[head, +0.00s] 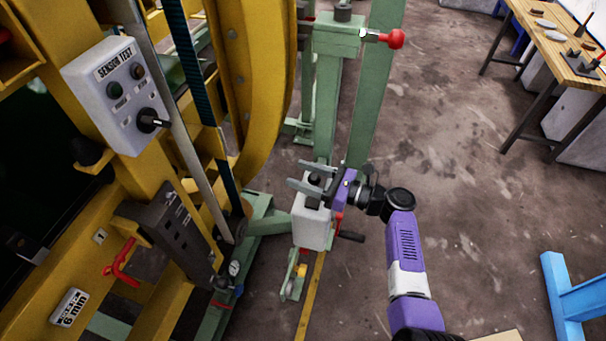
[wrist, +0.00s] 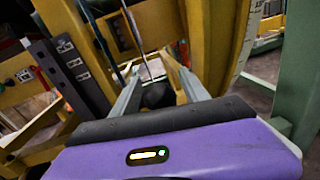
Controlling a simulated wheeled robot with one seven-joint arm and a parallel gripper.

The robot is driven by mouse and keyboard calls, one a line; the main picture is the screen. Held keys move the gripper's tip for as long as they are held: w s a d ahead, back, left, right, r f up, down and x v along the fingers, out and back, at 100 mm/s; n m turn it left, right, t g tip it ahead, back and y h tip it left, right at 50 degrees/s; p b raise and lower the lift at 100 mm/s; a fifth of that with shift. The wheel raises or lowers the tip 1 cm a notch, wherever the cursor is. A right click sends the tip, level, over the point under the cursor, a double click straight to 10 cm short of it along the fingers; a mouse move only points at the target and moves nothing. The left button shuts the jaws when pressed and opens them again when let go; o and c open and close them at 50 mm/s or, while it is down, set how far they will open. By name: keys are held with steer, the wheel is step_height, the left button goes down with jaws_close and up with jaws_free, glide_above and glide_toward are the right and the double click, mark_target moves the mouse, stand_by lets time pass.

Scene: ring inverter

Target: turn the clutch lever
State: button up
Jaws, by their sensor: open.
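My gripper (head: 297,174) is open over a light grey box (head: 312,224) low beside the green frame. A black knob (head: 315,179) on top of that box shows between my fingers in the head view. In the wrist view a dark round knob (wrist: 157,95) lies between the two grey fingers, and I see no clear contact. I cannot tell from any label which handle is the clutch lever. A black-ended handle (head: 349,236) sticks out at the right of the box, below my wrist. A red lever (head: 122,263) is on the yellow frame at left.
A red-knobbed handle (head: 391,39) sticks out from the green post (head: 338,75) above. A grey switch box (head: 118,92) hangs on the yellow frame (head: 265,100) at left. Open floor (head: 480,215) lies to the right, with a wooden table (head: 550,40) at the far right.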

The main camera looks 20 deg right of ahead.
jaws_close()
stand_by(1.3)
